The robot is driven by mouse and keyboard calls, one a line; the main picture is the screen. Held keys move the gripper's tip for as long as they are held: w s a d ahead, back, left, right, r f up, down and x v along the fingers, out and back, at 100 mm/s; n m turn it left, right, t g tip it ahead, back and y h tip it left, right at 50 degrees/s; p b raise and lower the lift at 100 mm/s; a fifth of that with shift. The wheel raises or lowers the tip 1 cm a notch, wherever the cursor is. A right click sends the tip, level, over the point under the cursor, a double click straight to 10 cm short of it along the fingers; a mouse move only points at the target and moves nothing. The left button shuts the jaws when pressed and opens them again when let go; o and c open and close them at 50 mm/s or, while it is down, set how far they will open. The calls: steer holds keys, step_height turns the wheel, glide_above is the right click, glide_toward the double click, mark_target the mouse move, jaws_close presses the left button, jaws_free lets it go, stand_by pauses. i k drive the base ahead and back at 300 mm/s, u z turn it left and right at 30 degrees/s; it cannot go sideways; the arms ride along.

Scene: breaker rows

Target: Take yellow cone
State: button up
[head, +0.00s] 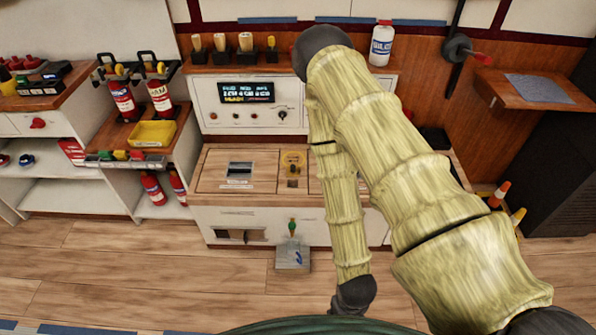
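A yellow cone (518,216) stands low at the right, just past the edge of my arm. Only its upper part shows; my arm covers the rest. An orange and white cone (499,194) is right behind it, also partly covered by my arm. My arm rises from the lower right to a dark elbow at the top middle, then bends down to a dark joint near the bottom middle. My gripper's fingers do not show, so I cannot tell whether they hold anything. The visible dark joint is well to the left of the yellow cone.
A white console (237,207) with a display stands in the middle. A small wooden wall shelf (530,92) and a dark cabinet (566,155) are at the right, near the cones. Fire extinguishers (122,100) stand at the left.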

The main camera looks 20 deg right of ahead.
mark_target(516, 218)
steer(key=z, duration=2.45)
steer(key=i, duration=0.9)
steer(key=u, duration=0.4)
steer(key=i, duration=1.4)
steer(key=u, duration=0.6)
